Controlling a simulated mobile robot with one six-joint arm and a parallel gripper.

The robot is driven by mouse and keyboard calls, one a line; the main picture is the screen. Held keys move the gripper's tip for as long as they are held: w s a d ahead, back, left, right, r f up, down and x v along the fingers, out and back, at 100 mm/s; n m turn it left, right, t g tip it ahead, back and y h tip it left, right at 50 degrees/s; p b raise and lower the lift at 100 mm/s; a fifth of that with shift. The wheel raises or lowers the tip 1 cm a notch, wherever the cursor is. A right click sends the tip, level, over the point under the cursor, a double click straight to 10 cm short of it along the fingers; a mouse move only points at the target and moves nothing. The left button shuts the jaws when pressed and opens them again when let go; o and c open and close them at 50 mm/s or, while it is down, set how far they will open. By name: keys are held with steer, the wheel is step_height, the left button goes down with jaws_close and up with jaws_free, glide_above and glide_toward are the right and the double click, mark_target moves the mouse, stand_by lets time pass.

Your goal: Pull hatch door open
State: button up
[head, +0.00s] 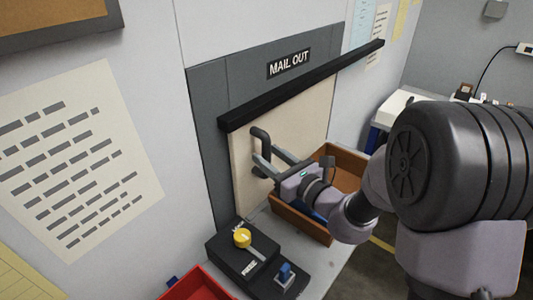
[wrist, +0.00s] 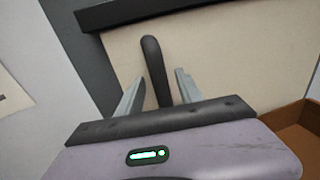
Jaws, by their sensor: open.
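The hatch door is a cream panel (head: 242,182) in a dark grey frame (head: 207,110) under a "MAIL OUT" label, and it looks shut. It fills the right of the wrist view (wrist: 235,60). A dark curved handle (head: 260,137) stands out from the panel. In the wrist view the handle (wrist: 152,62) rises between the two fingers. My gripper (head: 267,160) is at the handle with its jaws open, one finger on each side of it. In the wrist view my gripper (wrist: 158,92) shows a gap beside each finger. The handle's lower part is hidden behind my gripper.
A black bar (head: 300,85) runs across the top of the door. A brown box (head: 345,155) stands right of my gripper.

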steer(key=shift+x, duration=0.8)
jaws_close()
stand_by(0.9)
